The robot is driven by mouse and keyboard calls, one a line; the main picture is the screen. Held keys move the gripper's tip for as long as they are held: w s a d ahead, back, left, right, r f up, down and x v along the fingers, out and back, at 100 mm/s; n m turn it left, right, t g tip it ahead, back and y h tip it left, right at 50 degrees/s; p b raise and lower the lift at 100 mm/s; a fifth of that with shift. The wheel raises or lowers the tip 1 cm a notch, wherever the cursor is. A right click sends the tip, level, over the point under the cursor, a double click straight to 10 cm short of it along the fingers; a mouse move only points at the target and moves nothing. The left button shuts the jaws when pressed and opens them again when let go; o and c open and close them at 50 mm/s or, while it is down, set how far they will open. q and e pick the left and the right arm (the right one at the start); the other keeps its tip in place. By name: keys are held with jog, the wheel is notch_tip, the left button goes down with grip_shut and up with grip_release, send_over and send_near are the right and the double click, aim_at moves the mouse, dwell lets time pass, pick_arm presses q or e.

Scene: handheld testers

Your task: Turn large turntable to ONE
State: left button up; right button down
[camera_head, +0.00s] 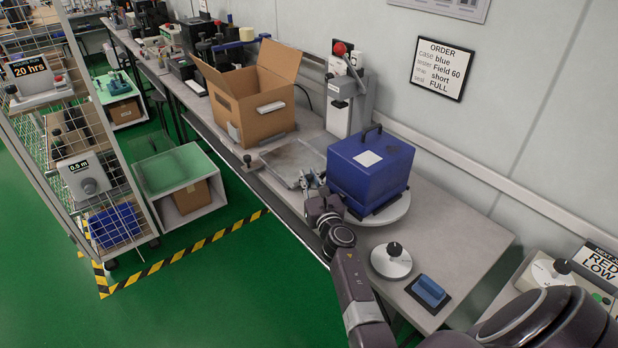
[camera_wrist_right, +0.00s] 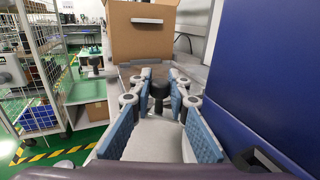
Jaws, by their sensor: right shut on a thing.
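The large turntable (camera_head: 396,212) is a pale round plate on the bench, mostly hidden under a blue case (camera_head: 362,178) with a black handle on top and a white label. My right gripper (camera_head: 314,181) is at the turntable's left side, close beside the case. In the right wrist view, its blue-padded fingers (camera_wrist_right: 160,95) are around a black knob (camera_wrist_right: 159,89) at the far edge of the pale plate (camera_wrist_right: 155,140). The blue case (camera_wrist_right: 268,70) fills the right of that view. No ONE mark can be read. My left gripper is not in view.
An open cardboard box (camera_head: 262,95) and a grey plate (camera_head: 292,160) lie beyond the gripper. A grey press-like stand (camera_head: 347,105) is behind the case. An order sign (camera_head: 443,69) hangs on the wall.

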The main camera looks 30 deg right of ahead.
jog(key=shift+s+a+r+n+y+p, duration=0.1)
jog(key=shift+s+a+n+y+p, duration=0.15)
jog(key=shift+s+n+y, duration=0.2)
jog(key=shift+s+a+n+t+y, duration=0.2)
jog(key=shift+s+n+y, duration=0.15)
jog(key=shift+s+y, duration=0.2)
jog(key=shift+s+a+n+t+y, duration=0.1)
jog(key=shift+s+a+n+y, duration=0.15)
jog(key=shift+s+y, duration=0.2)
jog(key=shift+s+a+n+y, duration=0.4)
jog(key=shift+s+n+y, duration=0.1)
jog(key=shift+y, duration=0.35)
jog(key=c, duration=2.1)
grip_release()
jog(key=s, duration=1.2)
jog(key=shift+a, duration=0.3)
